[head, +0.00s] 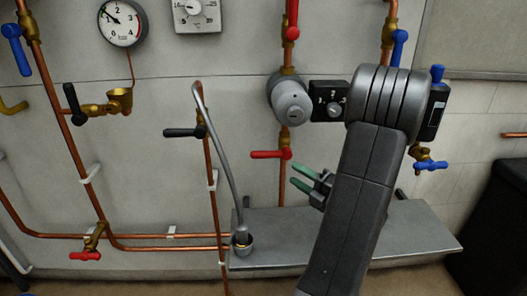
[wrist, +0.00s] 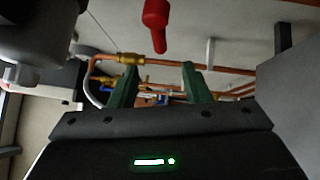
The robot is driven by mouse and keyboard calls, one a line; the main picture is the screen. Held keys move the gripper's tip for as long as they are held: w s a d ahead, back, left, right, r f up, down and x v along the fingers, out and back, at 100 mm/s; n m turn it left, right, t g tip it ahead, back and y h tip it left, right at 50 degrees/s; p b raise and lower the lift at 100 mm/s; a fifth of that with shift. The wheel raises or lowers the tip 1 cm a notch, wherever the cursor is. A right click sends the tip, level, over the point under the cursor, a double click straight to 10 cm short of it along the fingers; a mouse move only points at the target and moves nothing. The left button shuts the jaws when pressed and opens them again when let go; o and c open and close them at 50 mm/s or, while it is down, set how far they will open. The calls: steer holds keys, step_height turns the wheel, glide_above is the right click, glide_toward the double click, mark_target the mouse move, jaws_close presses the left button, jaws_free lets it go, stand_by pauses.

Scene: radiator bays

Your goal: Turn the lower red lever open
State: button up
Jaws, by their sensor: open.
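A red lever (head: 270,154) sits on a vertical copper pipe below a grey round valve head (head: 290,100). It points left, crosswise to the pipe. Another red lever (head: 291,18) is higher on this pipe line, in line with it. My gripper (head: 298,177) has green fingertips, just below and right of the lower lever, apart from it in the head view. In the wrist view my gripper (wrist: 160,80) is open with nothing between its fingers. A red lever end (wrist: 156,25) shows above the gap between them. My arm hides part of the wall to the right.
A grey shelf (head: 420,232) juts out below, with a small cup (head: 242,244) and a curved grey hose or rod. A black lever (head: 184,132) is on the pipe to the left. A further red lever (head: 85,256) is low at left. A black box (head: 328,101) sits beside the valve head.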

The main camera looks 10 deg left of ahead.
mark_target(268, 157)
steer(key=x, duration=1.3)
steer(key=shift+w+a, duration=0.15)
steer(key=shift+a, duration=0.15)
steer(key=shift+c, duration=0.2)
jaws_close()
